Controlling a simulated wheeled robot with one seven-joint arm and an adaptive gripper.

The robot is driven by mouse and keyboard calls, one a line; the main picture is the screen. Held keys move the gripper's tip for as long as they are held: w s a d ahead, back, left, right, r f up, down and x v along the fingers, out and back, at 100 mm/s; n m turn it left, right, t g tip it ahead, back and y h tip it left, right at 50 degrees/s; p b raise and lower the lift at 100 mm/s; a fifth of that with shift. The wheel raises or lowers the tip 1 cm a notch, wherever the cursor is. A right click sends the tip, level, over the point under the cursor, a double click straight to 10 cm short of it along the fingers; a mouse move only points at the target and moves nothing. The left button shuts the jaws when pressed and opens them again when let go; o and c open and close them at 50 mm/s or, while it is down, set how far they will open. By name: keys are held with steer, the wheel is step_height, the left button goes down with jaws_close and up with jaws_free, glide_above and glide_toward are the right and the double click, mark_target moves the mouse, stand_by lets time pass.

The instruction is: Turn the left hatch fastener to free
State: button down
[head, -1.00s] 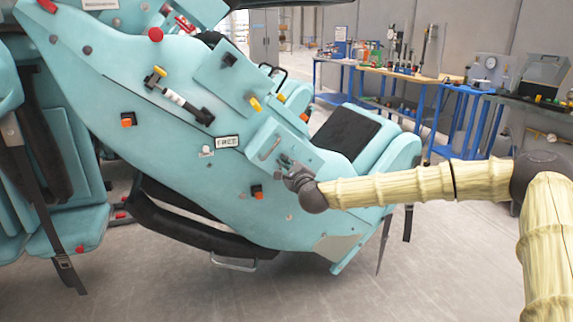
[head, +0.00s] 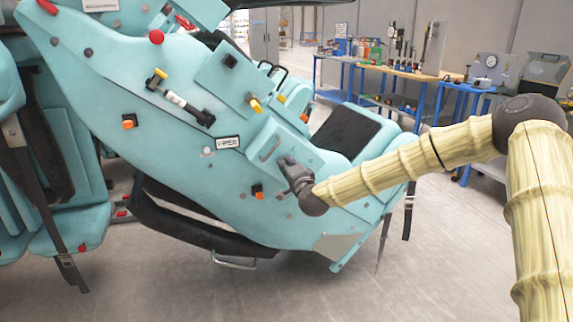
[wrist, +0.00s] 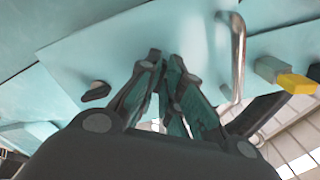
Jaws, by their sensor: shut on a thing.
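The hatch panel (head: 266,146) is a light teal plate on the sloping teal car side, with a metal handle that shows clearly in the wrist view (wrist: 237,55). My gripper (head: 286,163) is at the panel, right of and below the handle in the head view. In the wrist view its fingertips (wrist: 164,62) are close together against the panel, shut on what appears to be the left hatch fastener. The fingers hide that fastener, so its angle cannot be told. Another dark, oval fastener (wrist: 95,91) sits on the panel left of the fingers.
Workbenches (head: 400,72) stand behind. The floor in front is clear.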

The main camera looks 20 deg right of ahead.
steer(key=shift+f+n+p, duration=0.1)
steer(key=shift+n+p, duration=0.55)
steer(key=shift+n, duration=2.65)
steer(key=c, duration=1.6)
jaws_free()
steer(key=shift+f, duration=0.1)
steer(key=s, duration=1.2)
steer(key=shift+d, duration=0.25)
